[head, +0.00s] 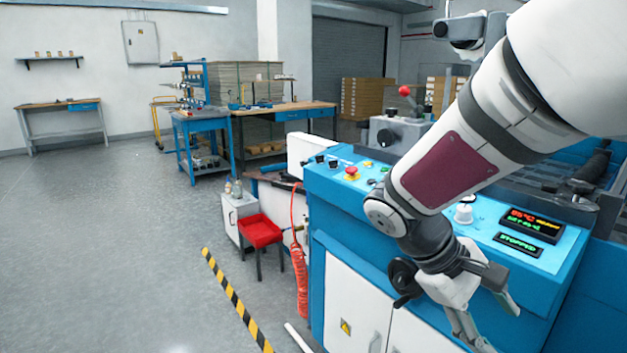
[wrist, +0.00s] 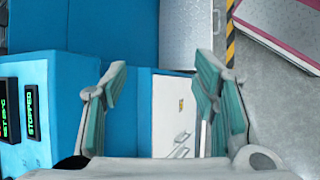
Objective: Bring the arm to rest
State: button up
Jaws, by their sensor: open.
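My arm reaches in from the upper right in the head view, over the blue laminating machine (head: 335,215). My gripper (head: 497,325) hangs in front of the machine's control panel edge, pointing down and to the right. In the wrist view my gripper (wrist: 160,105) has its two teal-padded fingers apart, with nothing between them. Beyond the fingers are the machine's blue side (wrist: 110,30) and a white cabinet door (wrist: 172,110). The lower fingertips are near the bottom edge of the head view.
The control panel has a red button (head: 352,173) and a display (head: 532,224) with a lit "STOPPED" sign (head: 518,244) below. A red stool (head: 260,231) and coiled red hose (head: 302,285) stand left of the machine. The floor (head: 110,240) further left is clear.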

jog(key=s+a+r+m+t+y, duration=0.1)
jog(key=s+a+r+m+y, duration=0.2)
jog(key=s, duration=0.7)
jog(key=s+a+r+m+t+y, duration=0.1)
jog(key=s+a+m+t+y, duration=0.3)
jog(key=s, duration=0.6)
notch_tip(320, 180, up, 20)
jog(key=n+t+y+p, duration=0.1)
jog(key=p, duration=1.7)
jog(key=shift+d+f, duration=0.15)
jog(key=shift+w, duration=0.15)
